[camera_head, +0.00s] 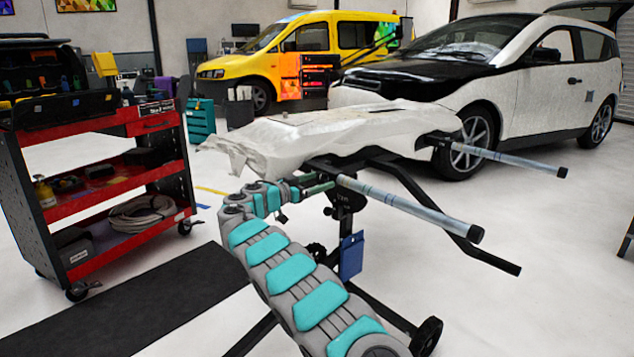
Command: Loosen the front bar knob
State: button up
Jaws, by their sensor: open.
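The front bar (410,208) is a grey tube with a black end cap. It sticks out to the right from the black stand (388,163). A second, similar bar (508,158) lies farther back, with a black clamp (438,140) at its left end. My gripper (322,184) is at the left end of the front bar, close to where it enters the stand. It is open, but its fingers are small and partly hidden by my wrist. I cannot make out the front bar knob; it seems hidden at my gripper. Contact cannot be told.
A white-wrapped panel (330,133) lies on the stand. A blue tag (351,255) hangs below it. A red tool cart (120,190) stands at the left, beside a dark floor mat (150,305). A white-and-black car (540,80) and a yellow van (300,45) stand behind.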

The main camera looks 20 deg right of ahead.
jog(key=c, duration=1.4)
